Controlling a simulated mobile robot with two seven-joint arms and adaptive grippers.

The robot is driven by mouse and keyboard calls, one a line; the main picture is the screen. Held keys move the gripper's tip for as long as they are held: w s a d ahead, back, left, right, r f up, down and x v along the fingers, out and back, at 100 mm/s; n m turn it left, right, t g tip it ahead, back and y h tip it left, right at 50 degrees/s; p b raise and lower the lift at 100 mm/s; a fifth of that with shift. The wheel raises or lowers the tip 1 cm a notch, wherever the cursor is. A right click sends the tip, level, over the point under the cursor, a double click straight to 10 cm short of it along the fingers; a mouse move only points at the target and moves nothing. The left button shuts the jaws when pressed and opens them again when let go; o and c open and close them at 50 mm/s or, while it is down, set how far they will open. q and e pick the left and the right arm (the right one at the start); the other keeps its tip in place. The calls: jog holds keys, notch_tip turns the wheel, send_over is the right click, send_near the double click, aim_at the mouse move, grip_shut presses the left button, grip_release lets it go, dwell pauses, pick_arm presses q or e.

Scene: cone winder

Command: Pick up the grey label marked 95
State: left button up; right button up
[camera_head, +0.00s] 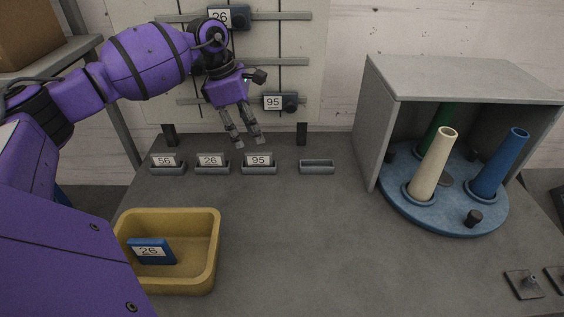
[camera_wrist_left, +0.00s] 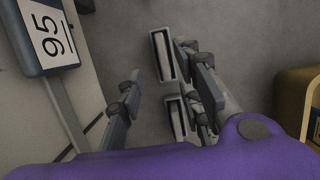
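A label marked 95 (camera_head: 258,160) with a white face stands in a small grey holder (camera_head: 259,171) on the grey table. My left gripper (camera_head: 250,142) is open and empty, fingers pointing down, just above and behind this label in the head view. In the left wrist view the open fingers (camera_wrist_left: 165,98) show with two slotted holders beyond them, an upper one (camera_wrist_left: 155,60) and a lower one partly hidden by a finger. I cannot tell which holders these are. Another 95 plate (camera_head: 273,102) is on the wall rail; it also shows in the left wrist view (camera_wrist_left: 50,38). My right gripper is not in view.
Labels 56 (camera_head: 164,160) and 26 (camera_head: 210,160) stand in holders to the left; an empty holder (camera_head: 317,167) is to the right. A yellow bin (camera_head: 207,270) holds a blue 26 label (camera_head: 152,251). A grey hood (camera_head: 460,80) covers a blue disc (camera_head: 440,220) with tubes.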

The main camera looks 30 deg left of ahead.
aim_at(257, 153)
pick_arm(q)
jog(key=x, duration=0.2)
jog(key=p+x, duration=0.1)
jog(key=x, duration=0.3)
jog(key=shift+s+d+f, duration=0.1)
jog(key=shift+s+f, duration=0.05)
jog(key=shift+s, duration=0.1)
jog(key=shift+w+d+f, duration=0.1)
jog(key=shift+f, duration=0.5)
jog(key=shift+r, duration=0.1)
jog(key=c, duration=0.7)
jog(key=shift+r, duration=0.15)
grip_shut()
jog(key=shift+w+f, duration=0.1)
jog(key=shift+f, duration=0.1)
